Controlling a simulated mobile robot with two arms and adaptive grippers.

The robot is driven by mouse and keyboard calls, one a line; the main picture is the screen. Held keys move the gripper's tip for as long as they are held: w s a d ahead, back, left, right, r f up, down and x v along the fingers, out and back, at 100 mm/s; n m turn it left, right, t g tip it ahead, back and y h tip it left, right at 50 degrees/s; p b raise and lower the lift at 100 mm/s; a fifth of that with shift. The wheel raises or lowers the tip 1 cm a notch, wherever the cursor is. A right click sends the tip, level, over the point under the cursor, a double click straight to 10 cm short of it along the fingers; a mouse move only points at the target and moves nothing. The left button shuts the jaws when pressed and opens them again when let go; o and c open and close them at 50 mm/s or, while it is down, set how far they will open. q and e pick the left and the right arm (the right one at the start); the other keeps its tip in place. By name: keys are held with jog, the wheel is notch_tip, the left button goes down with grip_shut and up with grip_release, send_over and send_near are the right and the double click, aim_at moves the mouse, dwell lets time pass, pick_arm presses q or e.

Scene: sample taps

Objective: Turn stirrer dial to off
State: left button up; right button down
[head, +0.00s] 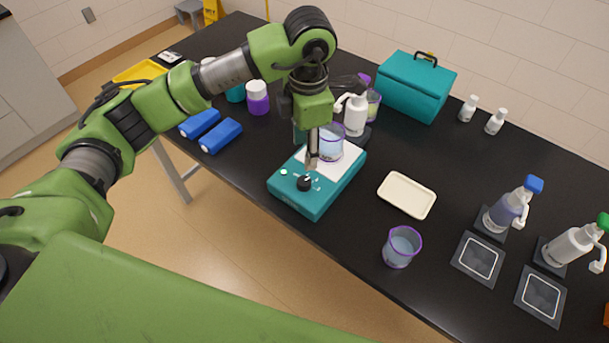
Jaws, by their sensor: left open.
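The stirrer (317,186) is a teal box with a white top plate, near the front edge of the black table. Its black dial (304,183) is on the front face beside small white marks; I cannot read the setting. A beaker (330,143) with a purple rim and pale liquid stands on the plate, partly hidden by my gripper. My left gripper (312,163) points down just above the dial, its fingertips close to it. I cannot tell whether they touch the dial. My right gripper is not in view.
Another beaker (402,246) and a cream tray (407,195) lie to the right. Two tap bottles (506,209) (573,245) stand behind dark pads.

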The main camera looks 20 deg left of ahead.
aim_at(304, 181)
pick_arm(q)
jog(key=f+p, duration=0.1)
jog(key=f, duration=0.4)
jog(key=f+p, duration=0.2)
jog(key=f, duration=0.4)
jog(key=shift+w+a, duration=0.15)
jog(key=shift+w, duration=0.05)
jog(key=shift+f+p, duration=0.3)
jog(key=shift+f, duration=0.3)
jog(key=c, duration=1.1)
